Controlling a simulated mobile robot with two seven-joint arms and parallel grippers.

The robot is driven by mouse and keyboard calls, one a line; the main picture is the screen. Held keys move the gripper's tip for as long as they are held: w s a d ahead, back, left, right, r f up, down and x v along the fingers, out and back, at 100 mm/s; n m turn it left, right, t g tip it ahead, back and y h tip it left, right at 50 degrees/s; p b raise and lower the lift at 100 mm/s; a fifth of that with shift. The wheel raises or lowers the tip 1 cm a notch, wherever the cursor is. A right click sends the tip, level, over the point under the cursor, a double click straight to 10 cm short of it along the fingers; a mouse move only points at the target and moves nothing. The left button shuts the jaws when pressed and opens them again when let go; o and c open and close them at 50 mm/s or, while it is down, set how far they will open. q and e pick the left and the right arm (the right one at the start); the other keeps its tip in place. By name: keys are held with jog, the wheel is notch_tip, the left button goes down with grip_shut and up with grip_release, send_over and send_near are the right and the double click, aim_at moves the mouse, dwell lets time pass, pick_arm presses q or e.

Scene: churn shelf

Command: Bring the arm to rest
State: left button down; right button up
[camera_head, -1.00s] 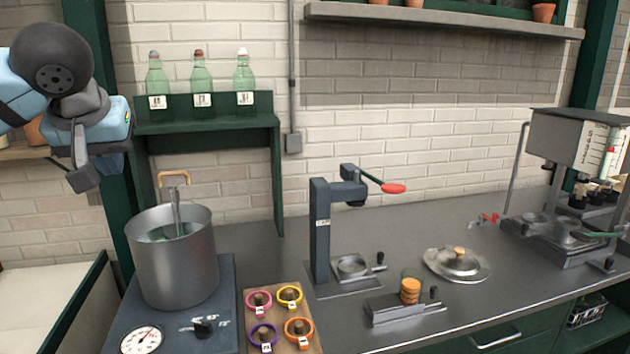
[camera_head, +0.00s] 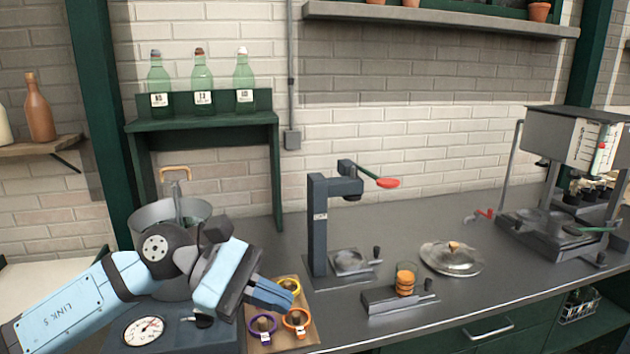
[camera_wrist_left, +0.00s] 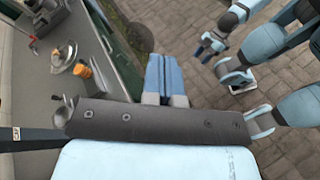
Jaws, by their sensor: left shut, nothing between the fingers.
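My left arm comes in from the left in the head view and reaches across the front of the pot (camera_head: 150,215). My left gripper (camera_head: 284,297) is shut and empty. It is over the board of coloured rings (camera_head: 308,335) and covers part of it. In the left wrist view its closed blue fingers (camera_wrist_left: 165,78) show with nothing between them, with the counter to their left and the floor beyond. Parts of my other arm show at the upper right of that view, and what may be my right gripper (camera_wrist_left: 212,45) is too small to read.
A dial gauge (camera_head: 143,330) is below my left arm. A dark press (camera_head: 319,225) with a red-tipped lever stands right of the gripper. A small holder with an orange stack (camera_head: 405,282) and a glass lid (camera_head: 452,258) are farther right. A green shelf holds bottles (camera_head: 202,72).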

pick_arm(q)
jog(key=w+a+f+m+t+y, duration=0.1)
jog(key=a+f+m+t, duration=0.2)
jog(key=f+m+t, duration=0.9)
jog(key=w+a+f+m+t, duration=0.1)
jog(key=a+f+m+t, duration=0.3)
jog(key=m+t, duration=0.95)
jog(key=s+a+f+n+g+y, duration=0.2)
jog(key=s+f+n+g+y, duration=0.15)
jog(key=s+f, duration=0.4)
jog(key=s+a+f+n+g+y, duration=0.25)
jog(key=s+f+n+g, duration=0.2)
jog(key=f, duration=0.65)
jog(key=s+a+f+n+g+y, duration=0.2)
jog(key=s+f+n+g+y, duration=0.25)
jog(key=f, duration=0.45)
notch_tip(320, 180, up, 15)
jog(key=a+t+p, duration=0.1)
jog(key=p, duration=1.5)
jog(key=shift+s+f+h, duration=0.2)
jog(key=shift+s+h, duration=0.15)
jog(key=shift+s, duration=0.1)
pick_arm(e)
notch_tip(320, 180, up, 14)
jog(key=s, duration=0.1)
jog(key=shift+d+f+n, duration=0.15)
jog(key=shift+d+n, duration=0.15)
jog(key=shift+d, duration=0.15)
jog(key=shift+r+t, duration=0.3)
